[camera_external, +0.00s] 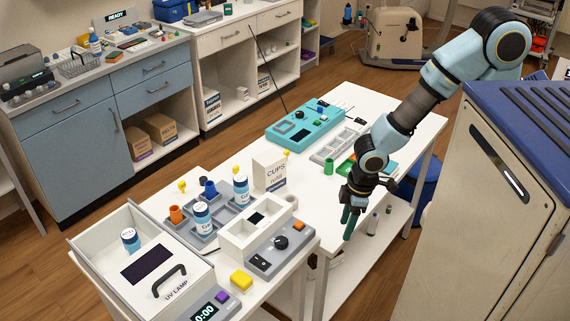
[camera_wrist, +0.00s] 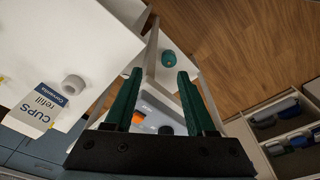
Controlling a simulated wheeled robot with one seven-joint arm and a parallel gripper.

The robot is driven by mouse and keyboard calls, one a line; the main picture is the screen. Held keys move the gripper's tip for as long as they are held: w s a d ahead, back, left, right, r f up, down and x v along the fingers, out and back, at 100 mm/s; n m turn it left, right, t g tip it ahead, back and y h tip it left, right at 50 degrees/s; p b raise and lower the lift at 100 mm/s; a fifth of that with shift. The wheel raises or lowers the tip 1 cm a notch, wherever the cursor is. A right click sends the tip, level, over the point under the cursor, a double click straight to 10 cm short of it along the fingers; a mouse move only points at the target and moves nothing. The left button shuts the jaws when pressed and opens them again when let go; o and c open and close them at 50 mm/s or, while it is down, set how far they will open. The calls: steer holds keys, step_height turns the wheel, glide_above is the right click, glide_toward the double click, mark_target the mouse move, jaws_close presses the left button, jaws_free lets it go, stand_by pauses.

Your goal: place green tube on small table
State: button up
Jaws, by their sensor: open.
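A short green cylinder (camera_external: 328,168), which looks like the green tube, stands upright on the long white table (camera_external: 400,127) in the external view, left of my forearm. My gripper (camera_external: 349,232) points down near that table's front edge, lower in the picture than the cylinder and apart from it. Its dark green fingers stand apart with nothing between them, as the wrist view (camera_wrist: 160,78) also shows. A round teal-topped object (camera_wrist: 168,58) lies beyond the fingertips there; I cannot tell if it is a tube. I cannot tell which table is the small one.
A CUPS refill box (camera_external: 269,172) stands left of my gripper. A nearer bench holds a grey tray (camera_external: 203,233) with bottles and cups, a device with a black knob (camera_external: 281,243) and a UV lamp box (camera_external: 140,262). A tall cabinet (camera_external: 500,185) stands close on the right.

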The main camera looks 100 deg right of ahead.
steer(key=shift+d, duration=0.1)
steer(key=w+d, duration=0.4)
steer(key=d, duration=0.3)
steer(key=m+g+y+b, duration=0.1)
steer(key=m+g+b, duration=0.1)
steer(key=m+g, duration=0.1)
glide_toward(329, 164)
steer(key=d, duration=0.1)
steer(key=f, duration=0.2)
steer(key=s+f+p, duration=0.1)
steer(key=f, duration=0.2)
steer(key=shift+s+f, duration=0.15)
steer(key=shift+f, duration=0.1)
steer(key=shift+s+a+f+p, duration=0.1)
steer(key=shift+f+p, duration=0.4)
steer(key=shift+f, duration=0.85)
steer(key=shift+s+a+f+p, duration=0.1)
steer(key=shift+f+p, duration=0.4)
steer(key=shift+f, duration=0.8)
steer(key=shift+c, duration=0.4)
